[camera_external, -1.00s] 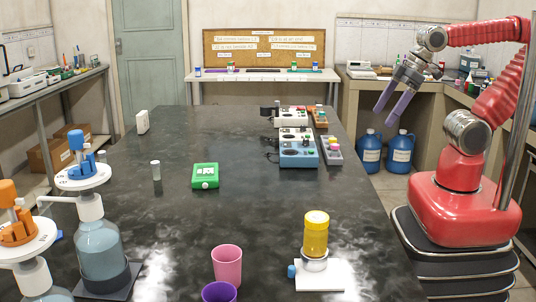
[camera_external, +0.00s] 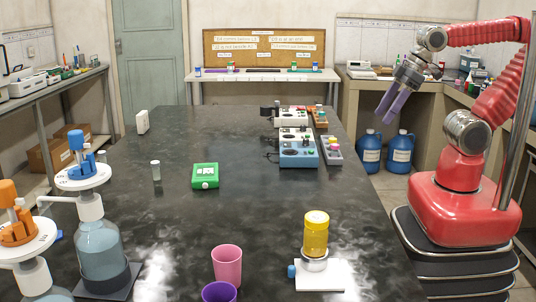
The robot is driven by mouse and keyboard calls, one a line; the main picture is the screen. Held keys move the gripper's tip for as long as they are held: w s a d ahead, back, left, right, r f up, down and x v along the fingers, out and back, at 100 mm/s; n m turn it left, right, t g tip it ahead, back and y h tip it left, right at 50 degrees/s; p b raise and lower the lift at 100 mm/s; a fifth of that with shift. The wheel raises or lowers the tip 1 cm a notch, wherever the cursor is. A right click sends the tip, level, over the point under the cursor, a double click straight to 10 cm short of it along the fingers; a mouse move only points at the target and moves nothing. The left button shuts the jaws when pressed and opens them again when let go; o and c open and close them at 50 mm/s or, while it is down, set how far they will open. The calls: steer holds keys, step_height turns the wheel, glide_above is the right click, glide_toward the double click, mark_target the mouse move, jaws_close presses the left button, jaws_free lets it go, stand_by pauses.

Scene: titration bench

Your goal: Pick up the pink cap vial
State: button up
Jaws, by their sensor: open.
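Small vials with coloured caps stand in a grey rack (camera_external: 334,158) at the right edge of the dark table. More small capped vials stand in an orange rack (camera_external: 320,122) just behind. My gripper (camera_external: 391,115), with purple fingers, hangs in the air to the right of the table and the racks. It is open and empty, with its fingers pointing down and to the left, clear of all vials.
A blue device (camera_external: 299,155) and white devices (camera_external: 292,118) stand left of the racks. A green device (camera_external: 205,176), a clear vial (camera_external: 156,170), cups (camera_external: 227,265) and a yellow-topped bottle (camera_external: 315,235) are on the table (camera_external: 230,140). Its middle is largely clear.

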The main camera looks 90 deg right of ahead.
steer(key=c, duration=0.8)
steer(key=shift+f, duration=0.1)
step_height(320, 180, down, 11)
steer(key=s+m+g+y, duration=0.3)
steer(key=m+g+y, duration=0.25)
steer(key=m, duration=0.35)
steer(key=w+d+f+m+t+y, duration=0.1)
steer(key=w+d+m+t+y, duration=0.1)
steer(key=m+t, duration=0.1)
steer(key=w+d+m+t+y, duration=0.2)
steer(key=m+t, duration=0.1)
steer(key=m, duration=0.3)
steer(key=w+d+f+m+t+y, duration=0.1)
steer(key=w+d+m+t+y, duration=0.1)
steer(key=m+t+y, duration=0.1)
steer(key=shift+w+d+f+m, duration=0.2)
steer(key=shift+d+f+m, duration=0.1)
steer(key=shift+m, duration=0.4)
steer(key=d+m+t+h, duration=0.1)
steer(key=d+m+t, duration=0.1)
steer(key=d, duration=0.1)
steer(key=d+f+m+t+h, duration=0.1)
steer(key=d+m+t+h, duration=0.1)
steer(key=d+m, duration=0.1)
steer(key=d+f+m+t+h, duration=0.1)
steer(key=d+m+t, duration=0.2)
steer(key=shift+w+d+f, duration=0.1)
steer(key=shift+w+d, duration=0.3)
